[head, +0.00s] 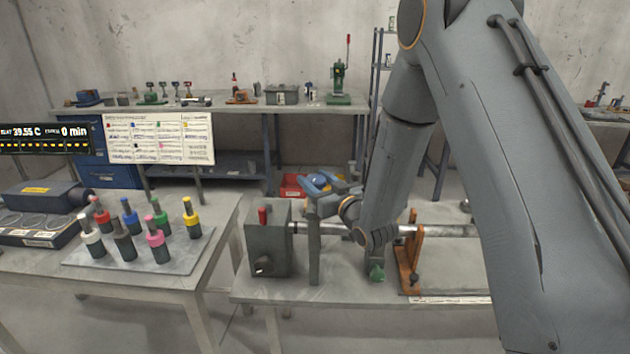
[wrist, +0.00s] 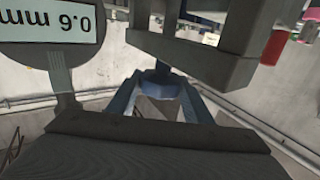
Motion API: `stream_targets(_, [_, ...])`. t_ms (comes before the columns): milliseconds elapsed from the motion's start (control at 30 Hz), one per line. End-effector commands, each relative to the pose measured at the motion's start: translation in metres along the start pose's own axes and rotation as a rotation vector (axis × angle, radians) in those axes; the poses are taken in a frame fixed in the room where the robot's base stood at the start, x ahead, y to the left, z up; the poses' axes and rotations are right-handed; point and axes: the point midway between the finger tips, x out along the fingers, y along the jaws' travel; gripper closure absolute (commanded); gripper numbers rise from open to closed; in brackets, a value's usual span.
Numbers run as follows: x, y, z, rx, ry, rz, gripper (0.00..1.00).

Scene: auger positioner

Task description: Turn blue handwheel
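The blue handwheel (head: 318,181) shows as a small blue patch at the top of the grey positioner on the bench, mostly hidden by my gripper. My gripper (head: 317,184) has its blue-grey fingers around it, at the end of my arm. In the wrist view the two fingers (wrist: 160,84) come in from both sides towards a blue part (wrist: 160,76) at their tips. I cannot tell whether the fingers press on it or stand slightly apart. The grey upright plate (head: 314,250) stands below my gripper.
A grey box with a red knob (head: 263,217) stands left of the upright plate. A shaft (head: 440,231) runs right through an orange bracket (head: 409,258). A round gauge with an upside-down mm readout (wrist: 48,22) is near my gripper. Several coloured bottles stand on the left table (head: 75,262).

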Motion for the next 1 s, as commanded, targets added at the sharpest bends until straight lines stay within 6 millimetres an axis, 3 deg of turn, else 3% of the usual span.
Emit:
stream_targets(467, [0.0003, -0.0022, 0.0010, 0.000, 0.000, 0.097, 0.77])
stream_targets(1000, [0.0016, -0.0043, 0.0011, 0.001, 0.001, 0.564, 0.77])
